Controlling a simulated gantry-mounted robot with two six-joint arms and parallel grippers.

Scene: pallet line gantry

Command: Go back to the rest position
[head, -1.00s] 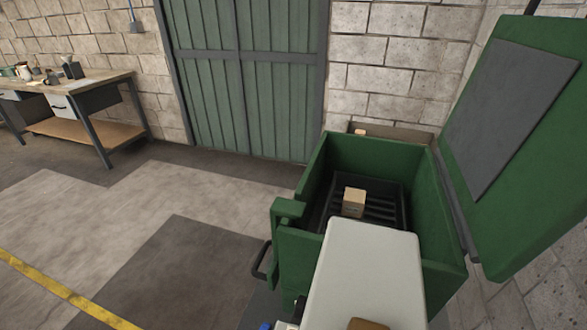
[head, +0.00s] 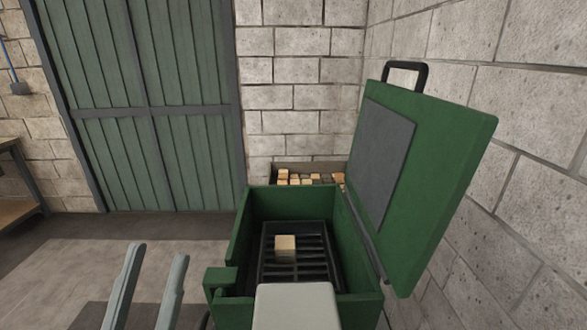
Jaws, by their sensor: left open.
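My left gripper (head: 160,254) shows at the bottom left of the head view, its two grey fingers pointing up and spread apart with nothing between them. It is to the left of the open green chest (head: 256,201). Inside the chest, a small tan block (head: 286,243) sits on a black slatted rack (head: 318,262). A pale grey rounded piece (head: 296,306) covers the near part of the chest; I cannot tell what it is. My right gripper is not in view.
The chest's green lid (head: 436,150) stands open on the right, near the block wall. A bin (head: 331,169) of several wooden blocks stands behind the chest. A green door (head: 140,100) is at the back left. A table (head: 12,190) shows at the left edge. Floor left of the chest is clear.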

